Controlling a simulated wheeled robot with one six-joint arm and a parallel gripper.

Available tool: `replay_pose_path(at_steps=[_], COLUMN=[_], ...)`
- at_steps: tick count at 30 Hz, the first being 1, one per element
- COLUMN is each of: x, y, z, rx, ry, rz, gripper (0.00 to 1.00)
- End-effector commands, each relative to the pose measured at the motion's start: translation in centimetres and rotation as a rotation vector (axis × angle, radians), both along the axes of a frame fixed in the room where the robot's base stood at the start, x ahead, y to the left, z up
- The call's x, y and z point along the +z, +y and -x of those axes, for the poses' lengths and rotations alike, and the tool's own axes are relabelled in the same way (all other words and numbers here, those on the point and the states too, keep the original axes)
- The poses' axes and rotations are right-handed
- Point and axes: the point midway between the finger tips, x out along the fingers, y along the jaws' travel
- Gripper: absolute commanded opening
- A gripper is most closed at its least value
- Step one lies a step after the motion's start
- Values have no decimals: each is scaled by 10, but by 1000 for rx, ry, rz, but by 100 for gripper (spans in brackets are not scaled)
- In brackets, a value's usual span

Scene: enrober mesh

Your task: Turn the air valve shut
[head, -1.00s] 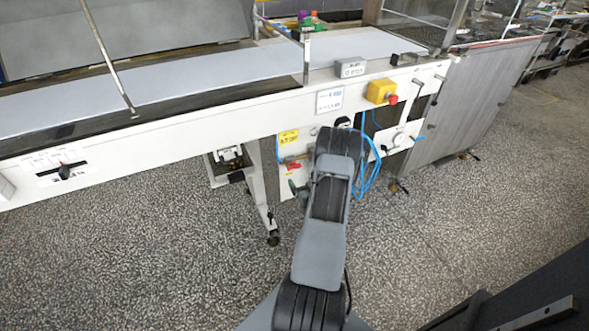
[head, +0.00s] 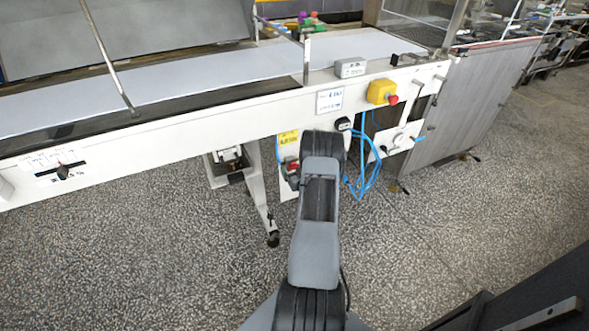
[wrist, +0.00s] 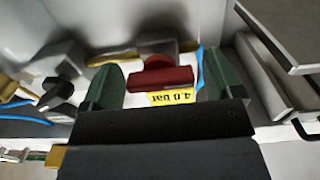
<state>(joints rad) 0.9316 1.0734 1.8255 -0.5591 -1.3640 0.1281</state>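The air valve's red handle (wrist: 162,80) lies crosswise in the wrist view, on a grey valve body (wrist: 160,48) in a brass pipe line. My gripper (wrist: 163,86) has its two green fingers wide apart, one at each end of the handle. The gaps at the ends look very small, and I cannot tell whether either finger touches. In the head view the red handle (head: 292,165) shows below the machine's white beam, just left of my arm. My arm hides most of the gripper and the valve's surroundings there.
A yellow "4.0 bar" label (wrist: 170,98) sits by the handle. A black knob (wrist: 56,93) and blue hoses (head: 367,172) are close by. The floor in front is clear.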

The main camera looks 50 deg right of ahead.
Motion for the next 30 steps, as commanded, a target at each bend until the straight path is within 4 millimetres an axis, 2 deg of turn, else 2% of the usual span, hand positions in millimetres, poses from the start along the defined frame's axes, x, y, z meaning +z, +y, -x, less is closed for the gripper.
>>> replay_pose_path(at_steps=[1, 14, 23, 30], x=[0, 0, -2, -5], y=[0, 0, 0, 0], z=[0, 0, 0, 0], rx=[0, 0, 0, 0], ry=[0, 0, 19, 82], rz=[0, 0, 49, 204], gripper=[81, 40, 40, 40])
